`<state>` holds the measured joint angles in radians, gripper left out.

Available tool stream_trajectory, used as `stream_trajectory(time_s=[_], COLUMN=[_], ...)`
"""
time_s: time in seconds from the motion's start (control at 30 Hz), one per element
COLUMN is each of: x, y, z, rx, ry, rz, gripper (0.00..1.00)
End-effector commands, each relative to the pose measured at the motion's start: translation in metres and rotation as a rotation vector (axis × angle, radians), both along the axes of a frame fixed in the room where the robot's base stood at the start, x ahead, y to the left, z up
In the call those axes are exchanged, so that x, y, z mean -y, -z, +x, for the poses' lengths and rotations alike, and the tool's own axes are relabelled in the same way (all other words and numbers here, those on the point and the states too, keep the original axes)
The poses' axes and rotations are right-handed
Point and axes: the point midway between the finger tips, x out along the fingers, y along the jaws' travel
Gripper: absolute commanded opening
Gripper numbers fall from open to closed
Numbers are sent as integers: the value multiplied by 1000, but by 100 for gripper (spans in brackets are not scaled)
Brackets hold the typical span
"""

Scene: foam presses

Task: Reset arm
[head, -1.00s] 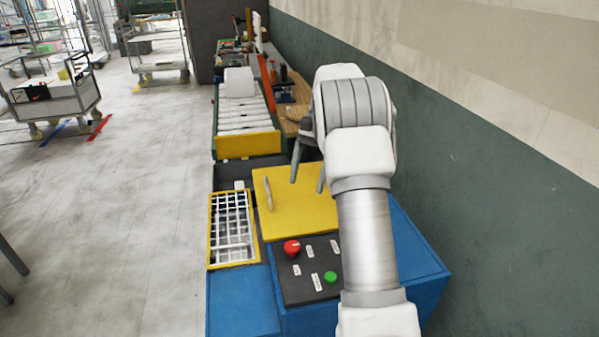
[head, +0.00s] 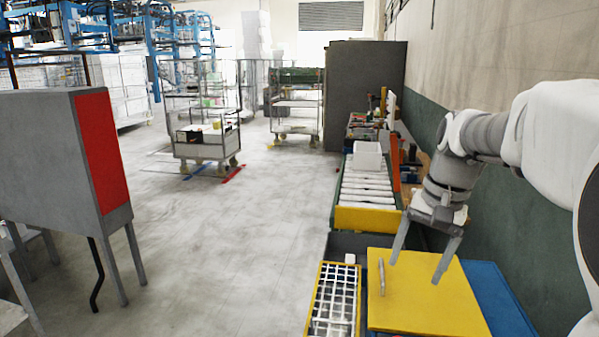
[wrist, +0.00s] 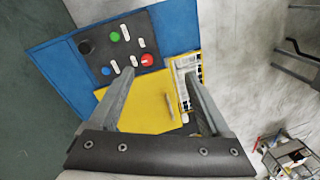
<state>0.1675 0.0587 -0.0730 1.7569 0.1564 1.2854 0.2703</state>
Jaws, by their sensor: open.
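My gripper (head: 415,266) is open and empty, its two fingers spread and pointing down above the yellow lid (head: 420,300) of the blue machine. In the wrist view my gripper (wrist: 158,88) frames the yellow lid (wrist: 140,110) and its light handle (wrist: 169,104), apart from both. My arm reaches in from the right of the head view, bent at the wrist. Nothing is between the fingers.
A control panel (wrist: 118,49) with red and green buttons is on the blue machine. A white grid in a yellow frame (head: 314,318) is beside the lid. A roller conveyor (head: 367,187) carries a white block (head: 367,156). Open floor (head: 230,240) lies left; a green-grey wall stands right.

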Motion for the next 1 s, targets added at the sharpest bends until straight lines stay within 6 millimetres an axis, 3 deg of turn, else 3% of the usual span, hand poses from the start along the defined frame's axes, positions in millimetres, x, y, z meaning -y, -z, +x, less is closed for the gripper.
stream_trajectory(time_s=[0.27, 0.6, 0.8, 1.0], x=[-32, -56, -62, -63], y=[-13, 3, 18, 24], z=[-66, -140, -166, -173], rx=[159, 343, 416, 440], ry=[-176, -387, -475, -503], rz=[-86, -207, -262, -282], gripper=[82, 82, 82, 82])
